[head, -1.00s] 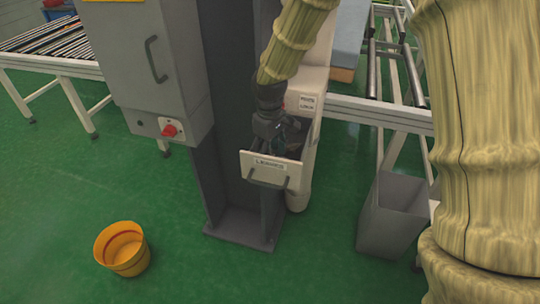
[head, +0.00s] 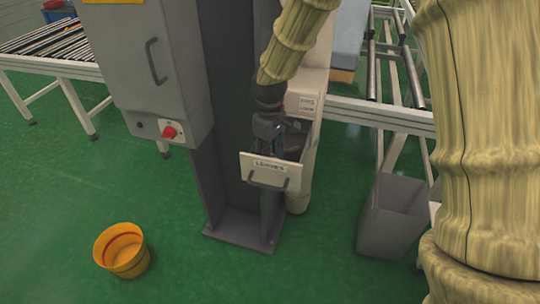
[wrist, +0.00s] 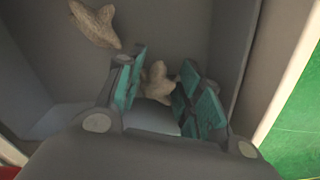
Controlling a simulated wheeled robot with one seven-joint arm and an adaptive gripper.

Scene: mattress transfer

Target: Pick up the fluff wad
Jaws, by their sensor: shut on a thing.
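My gripper (head: 268,138) reaches down into the open drawer (head: 266,166) on the front of the machine column. In the wrist view my gripper (wrist: 162,86) has its teal-padded fingers around a beige fluff wad (wrist: 157,80) and is shut on it. The wad shows between the pads, inside the grey drawer. A second fluff wad (wrist: 95,22) lies apart, beyond the left finger. The drawer front and the gripper hide the wads in the head view.
The drawer walls stand close around the fingers. A yellow bucket (head: 122,250) stands on the green floor at left, and a grey bin (head: 390,220) stands at right. A grey cabinet with a red knob (head: 169,132) is left of the drawer. Open floor lies in front.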

